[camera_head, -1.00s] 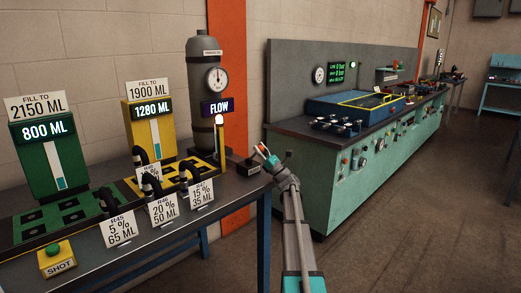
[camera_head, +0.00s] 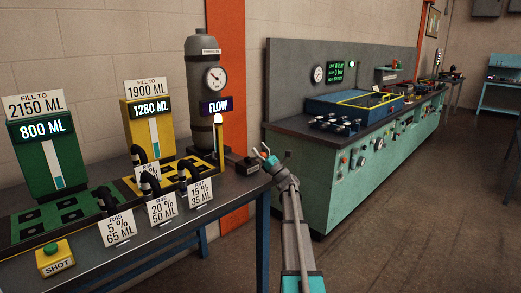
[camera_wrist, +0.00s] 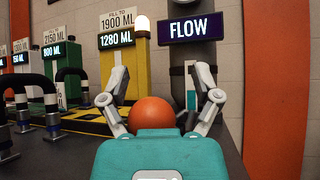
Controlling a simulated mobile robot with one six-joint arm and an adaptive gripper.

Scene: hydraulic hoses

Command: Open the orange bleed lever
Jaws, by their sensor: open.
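An orange ball-shaped knob (camera_wrist: 152,114), which looks like the end of the bleed lever, sits between the spread fingers of my gripper (camera_wrist: 160,98) in the wrist view. The teal palm hides its lower part, and the lever's shaft is not visible. I cannot tell whether a finger touches it. In the head view my gripper (camera_head: 265,153) is open over the right end of the bench, just right of a dark block (camera_head: 241,165). The lever is too small there to make out clearly. A grey cylinder (camera_head: 203,110) with a round gauge and a FLOW sign (camera_head: 215,107) stands behind.
A green tank (camera_head: 48,150) reads 800 ML and a yellow tank (camera_head: 149,128) reads 1280 ML. Black hoses with white tags (camera_head: 162,208) and a SHOT button (camera_head: 53,251) line the bench front. A teal workbench (camera_head: 345,175) stands right. The floor (camera_head: 430,235) is clear.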

